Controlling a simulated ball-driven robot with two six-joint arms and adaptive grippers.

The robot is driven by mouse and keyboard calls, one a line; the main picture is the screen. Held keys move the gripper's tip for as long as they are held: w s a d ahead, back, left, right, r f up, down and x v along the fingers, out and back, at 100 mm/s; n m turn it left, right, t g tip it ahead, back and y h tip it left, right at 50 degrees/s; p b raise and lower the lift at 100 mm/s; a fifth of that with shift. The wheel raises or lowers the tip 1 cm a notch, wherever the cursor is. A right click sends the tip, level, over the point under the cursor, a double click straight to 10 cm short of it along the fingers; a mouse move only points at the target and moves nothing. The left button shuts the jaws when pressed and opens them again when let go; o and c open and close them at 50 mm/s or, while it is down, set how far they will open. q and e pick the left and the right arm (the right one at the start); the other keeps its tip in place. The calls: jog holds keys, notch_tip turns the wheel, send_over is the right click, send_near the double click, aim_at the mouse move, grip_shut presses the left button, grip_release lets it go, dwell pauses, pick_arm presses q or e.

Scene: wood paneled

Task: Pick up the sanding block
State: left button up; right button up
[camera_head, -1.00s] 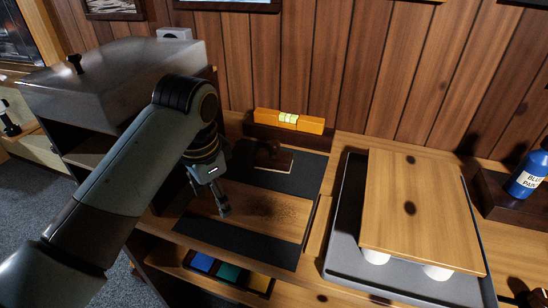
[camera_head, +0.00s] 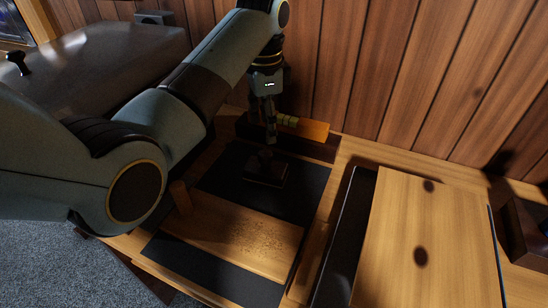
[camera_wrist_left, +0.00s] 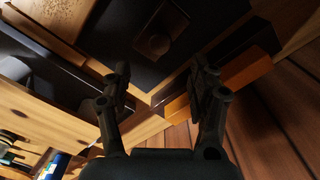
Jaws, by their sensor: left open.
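The sanding block (camera_head: 268,174), dark with a round knob on top, lies on the black mat (camera_head: 305,190) behind a wooden board (camera_head: 230,235). It is in shadow. My left gripper (camera_head: 271,138) is above and slightly behind the block, pointing down, and seems apart from it. In the left wrist view, the open gripper (camera_wrist_left: 160,74) has empty space between its fingers, and the sanding block (camera_wrist_left: 172,22) shows beyond the fingertips, near the top edge. My right gripper is not in view.
An orange spirit level (camera_head: 312,130) lies on a dark ledge against the wood-paneled wall, close behind my left gripper. A wooden panel (camera_head: 425,240) sits over a grey tray at the right. A grey metal box (camera_head: 95,65) stands at the left.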

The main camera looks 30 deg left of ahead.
aim_at(266, 153)
pick_arm(q)
jog(key=f, duration=0.4)
jog(key=shift+s+f, duration=0.2)
jog(key=shift+f, duration=0.45)
notch_tip(266, 153, down, 5)
jog(key=shift+w+p, duration=0.1)
jog(key=shift+p, duration=0.25)
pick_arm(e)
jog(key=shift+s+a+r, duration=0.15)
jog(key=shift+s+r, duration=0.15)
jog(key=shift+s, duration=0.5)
pick_arm(q)
jog(key=c, duration=0.4)
grip_shut()
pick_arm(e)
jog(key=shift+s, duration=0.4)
